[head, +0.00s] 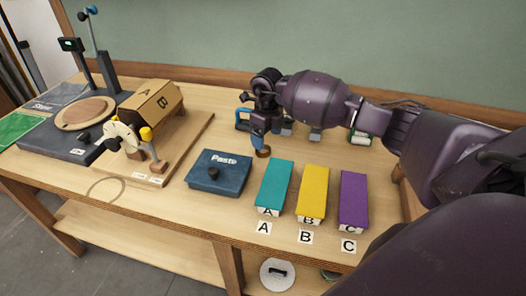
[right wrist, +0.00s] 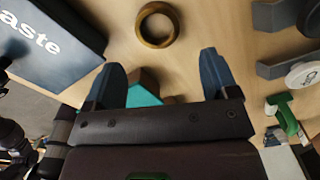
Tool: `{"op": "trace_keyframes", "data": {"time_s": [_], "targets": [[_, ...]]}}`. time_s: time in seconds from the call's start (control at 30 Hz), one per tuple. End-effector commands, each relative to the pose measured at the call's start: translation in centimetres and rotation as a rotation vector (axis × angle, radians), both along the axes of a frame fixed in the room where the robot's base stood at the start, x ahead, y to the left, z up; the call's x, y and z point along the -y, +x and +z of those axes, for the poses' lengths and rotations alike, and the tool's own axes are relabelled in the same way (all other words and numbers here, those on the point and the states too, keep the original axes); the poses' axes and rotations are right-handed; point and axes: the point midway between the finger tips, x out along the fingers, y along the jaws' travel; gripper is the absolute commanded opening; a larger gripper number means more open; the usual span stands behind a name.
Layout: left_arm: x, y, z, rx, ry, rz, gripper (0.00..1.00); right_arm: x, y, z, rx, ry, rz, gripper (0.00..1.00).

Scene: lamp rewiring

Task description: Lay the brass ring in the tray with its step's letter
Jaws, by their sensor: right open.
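The brass ring (head: 263,153) lies flat on the table behind the teal tray, partly hidden by my right gripper (head: 252,133) in the head view. In the right wrist view the ring (right wrist: 157,25) lies just beyond the fingertips. My right gripper (right wrist: 160,72) is open, its blue fingers apart, with nothing between them. Three coloured trays stand in a row at the front: teal A (head: 274,184), yellow B (head: 313,190) and purple C (head: 353,198). Letter cards lie before them. My left gripper is out of view.
A dark blue box marked Paste (head: 220,172) stands left of the teal tray. A wooden board (head: 190,150) and a dark base with a round wooden disc (head: 85,112) fill the left. A green-and-white item (head: 359,138) and grey holders (right wrist: 285,15) are to the right of the ring.

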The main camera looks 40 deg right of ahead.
Motion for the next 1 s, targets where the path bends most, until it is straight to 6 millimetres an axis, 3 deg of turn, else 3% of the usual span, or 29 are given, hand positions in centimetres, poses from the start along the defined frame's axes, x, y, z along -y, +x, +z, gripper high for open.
{"op": "trace_keyframes", "data": {"time_s": [0.4, 0.77, 1.0], "targets": [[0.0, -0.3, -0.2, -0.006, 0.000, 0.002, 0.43, -0.3, 0.8, -4.6, -0.001, 0.002, 0.001, 0.80], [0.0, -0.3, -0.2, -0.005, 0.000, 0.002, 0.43, -0.3, 0.8, -5.3, 0.002, 0.000, 0.001, 0.80], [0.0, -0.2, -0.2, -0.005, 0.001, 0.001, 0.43, -0.3, 0.8, -5.3, 0.002, 0.000, 0.002, 0.43]]}}
